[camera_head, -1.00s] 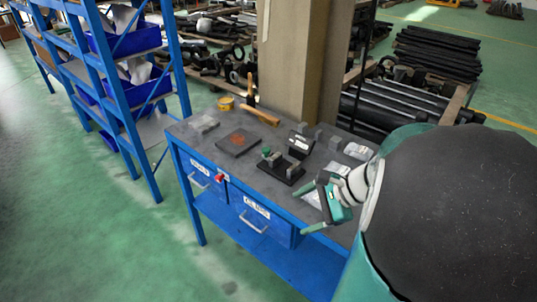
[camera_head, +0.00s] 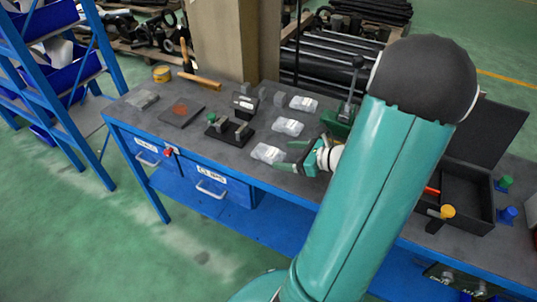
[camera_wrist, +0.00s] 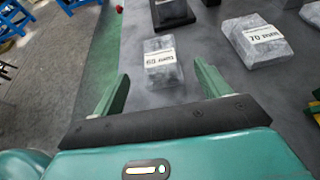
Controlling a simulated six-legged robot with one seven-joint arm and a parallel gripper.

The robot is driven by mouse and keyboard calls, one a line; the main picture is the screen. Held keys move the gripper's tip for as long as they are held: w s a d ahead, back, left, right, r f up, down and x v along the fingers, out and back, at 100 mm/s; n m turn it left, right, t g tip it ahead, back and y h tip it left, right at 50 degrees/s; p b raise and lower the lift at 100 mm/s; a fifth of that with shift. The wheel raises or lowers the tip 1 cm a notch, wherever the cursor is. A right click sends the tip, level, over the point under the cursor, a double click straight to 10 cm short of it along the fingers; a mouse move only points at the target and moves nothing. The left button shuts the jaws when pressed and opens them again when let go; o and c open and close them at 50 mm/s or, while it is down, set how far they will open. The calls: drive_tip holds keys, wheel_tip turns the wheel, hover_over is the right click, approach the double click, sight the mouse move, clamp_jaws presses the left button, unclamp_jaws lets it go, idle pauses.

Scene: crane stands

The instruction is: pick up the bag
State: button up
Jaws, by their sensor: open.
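Three small clear bags with white labels lie on the grey top of the blue workbench: a near bag (camera_head: 268,153), a middle bag (camera_head: 287,126) and a far bag (camera_head: 303,103). My gripper (camera_head: 291,156) is open and empty just right of the near bag, its fingers pointing toward it. In the wrist view, a grey bag with a "60" label (camera_wrist: 163,65) lies ahead between the two open fingers, apart from them. A bag labelled "70" (camera_wrist: 257,40) lies farther right. A third bag (camera_wrist: 312,14) is cut by the right edge.
A black fixture with a green knob (camera_head: 230,130) stands left of the bags. A dark plate (camera_head: 181,112), a hammer (camera_head: 200,81) and a yellow tin (camera_head: 162,74) are farther left. A black open box (camera_head: 466,190) is at right. A blue shelf (camera_head: 85,62) stands at left.

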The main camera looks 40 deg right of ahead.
sight(273, 153)
drive_tip(key=x, duration=0.6)
drive_tip(key=shift+f, duration=0.15)
drive_tip(key=c, duration=1.2)
drive_tip(key=shift+d+r, duration=0.1)
drive_tip(key=shift+r, duration=0.45)
wheel_tip(273, 153, up, 2)
drive_tip(key=shift+r, duration=0.1)
drive_tip(key=s+r, duration=0.3)
drive_tip(key=s, duration=0.1)
drive_tip(key=s+a+r, duration=0.1)
drive_tip(key=s+r, duration=0.2)
drive_tip(key=s, duration=0.2)
drive_tip(key=s+r, duration=0.3)
drive_tip(key=s, duration=0.2)
drive_tip(key=shift+a+r, duration=0.3)
drive_tip(key=shift+r, duration=0.1)
